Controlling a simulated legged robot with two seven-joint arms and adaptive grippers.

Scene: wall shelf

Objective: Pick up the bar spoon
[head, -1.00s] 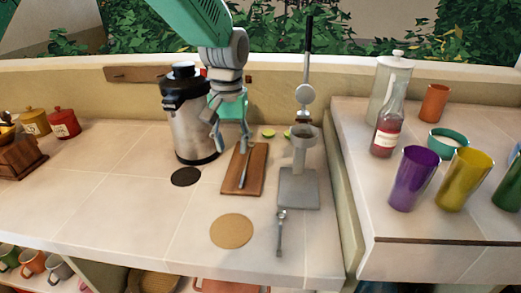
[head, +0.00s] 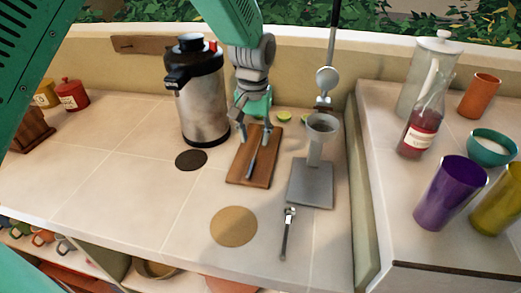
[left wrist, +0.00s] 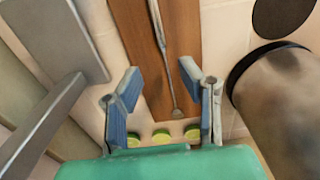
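A long, thin metal utensil with a small flat end, which looks like the bar spoon (head: 250,162), lies on a wooden board (head: 240,176). In the left wrist view, the bar spoon (left wrist: 172,68) runs along the board (left wrist: 183,20), its flat end between the fingers. My left gripper (head: 255,134) is over the far part of the board, pointing down, fingers apart and empty. In the left wrist view, its blue finger pads (left wrist: 158,84) stand on either side of the spoon without visible contact. My right gripper is not in view.
A steel airpot (head: 203,110) stands close left of the gripper. A grey citrus press (head: 312,180) stands on the right. Lime halves (head: 284,116) lie behind. A metal utensil (head: 288,235) and a round cork mat (head: 233,227) lie in front.

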